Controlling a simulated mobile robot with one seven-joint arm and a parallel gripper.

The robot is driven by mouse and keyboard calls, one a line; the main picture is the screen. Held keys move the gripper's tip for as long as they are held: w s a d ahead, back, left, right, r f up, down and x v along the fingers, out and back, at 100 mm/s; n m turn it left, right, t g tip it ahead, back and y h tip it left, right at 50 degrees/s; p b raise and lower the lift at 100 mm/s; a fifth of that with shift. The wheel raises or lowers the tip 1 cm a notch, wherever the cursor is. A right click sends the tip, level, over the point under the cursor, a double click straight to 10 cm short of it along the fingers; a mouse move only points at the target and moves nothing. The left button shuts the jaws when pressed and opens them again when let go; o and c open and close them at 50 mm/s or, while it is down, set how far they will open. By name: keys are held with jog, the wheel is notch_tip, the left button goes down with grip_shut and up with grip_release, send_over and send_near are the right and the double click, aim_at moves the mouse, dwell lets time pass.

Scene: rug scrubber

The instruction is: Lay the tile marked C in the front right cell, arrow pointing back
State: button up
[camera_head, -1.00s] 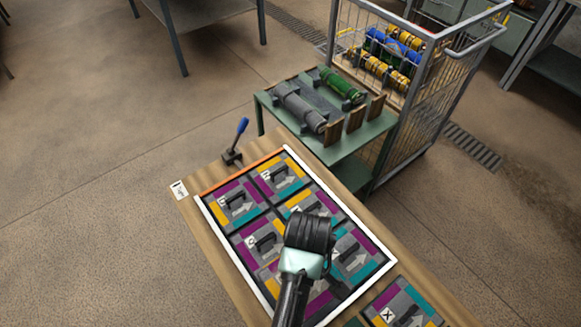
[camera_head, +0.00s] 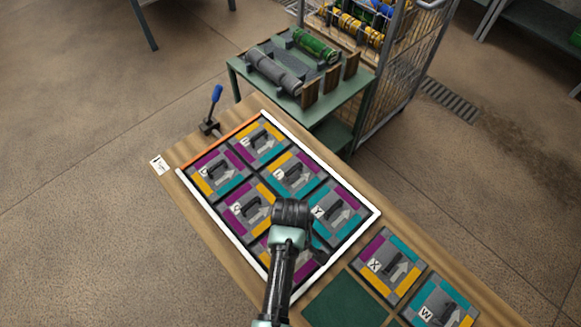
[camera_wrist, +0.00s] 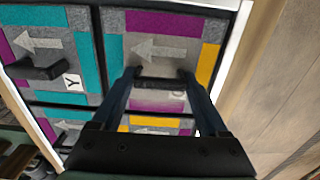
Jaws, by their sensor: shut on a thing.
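My gripper (camera_head: 291,213) is over the tray cell at the near left end of the white-framed tray (camera_head: 372,222). In the wrist view the gripper (camera_wrist: 160,80) is shut on the black handle of a tile (camera_wrist: 165,22). That tile has purple, yellow and teal strips, and its grey arrow points left, toward tile Y. Its letter is mostly hidden behind the handle and fingers; it may be C. The tile lies within or just over its cell, square to the frame; I cannot tell whether it is fully seated. In the head view my arm covers much of it.
Tile Y (camera_head: 335,210) fills the adjoining cell, its arrow the same way. Several other tiles fill the remaining cells. An orange strip (camera_head: 230,145) lines the far edge. Tiles X (camera_head: 390,265) and W (camera_head: 442,305) lie outside the frame. A blue-handled lever (camera_head: 214,100) stands beyond.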

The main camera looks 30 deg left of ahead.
jog(key=o, duration=1.3)
jog(key=shift+f, duration=0.1)
jog(key=shift+o, duration=0.2)
notch_tip(320, 180, up, 12)
jog(key=shift+r+p, duration=0.2)
jog(key=shift+p, duration=0.1)
